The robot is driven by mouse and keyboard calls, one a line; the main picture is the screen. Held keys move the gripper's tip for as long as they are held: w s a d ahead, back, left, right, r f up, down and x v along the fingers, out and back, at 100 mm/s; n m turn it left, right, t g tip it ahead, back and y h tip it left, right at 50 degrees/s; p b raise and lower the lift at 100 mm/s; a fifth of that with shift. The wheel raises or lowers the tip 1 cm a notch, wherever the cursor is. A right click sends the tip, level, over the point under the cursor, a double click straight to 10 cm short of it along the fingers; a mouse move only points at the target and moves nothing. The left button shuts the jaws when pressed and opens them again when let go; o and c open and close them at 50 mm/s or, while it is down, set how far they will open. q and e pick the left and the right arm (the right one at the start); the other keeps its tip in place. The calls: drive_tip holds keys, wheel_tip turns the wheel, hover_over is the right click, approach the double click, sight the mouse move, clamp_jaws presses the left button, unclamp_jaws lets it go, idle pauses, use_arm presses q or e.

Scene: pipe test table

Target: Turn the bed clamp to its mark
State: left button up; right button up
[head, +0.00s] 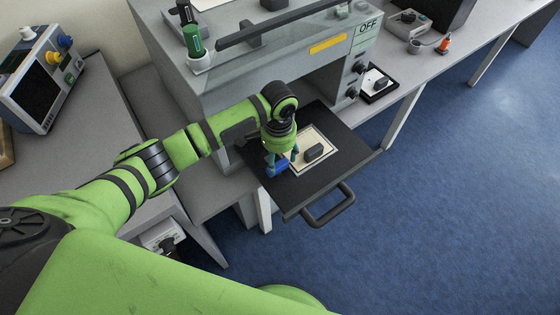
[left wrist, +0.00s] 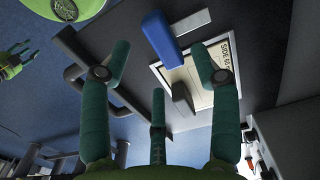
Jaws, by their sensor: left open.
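A bright blue block (head: 280,168), which looks like the bed clamp's handle, sits on the black pull-out bed (head: 337,191) at the left side of a pale plate. It also shows near the top of the left wrist view (left wrist: 160,38). My left gripper (head: 281,155) is over the bed at the blue block and partly covers it. In the left wrist view its teal fingers (left wrist: 162,55) are spread, with the blue block beyond the gap and nothing held. A green, pronged part (left wrist: 14,62) at the left edge there looks like my right gripper; its fingers are too small to read.
A dark grey block (head: 313,152) stands on the pale plate (head: 327,141). The bed has a black front handle (head: 328,206). The grey test machine (head: 228,92) rises behind it. Blue floor (head: 440,200) is clear to the right.

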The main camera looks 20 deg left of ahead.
sight(279, 167)
use_arm(q)
wheel_tip(279, 167, down, 4)
drive_tip(key=shift+s+r, duration=0.1)
drive_tip(key=shift+s, duration=0.05)
drive_tip(key=shift+f, duration=0.6)
drive_tip(key=c, duration=1.2)
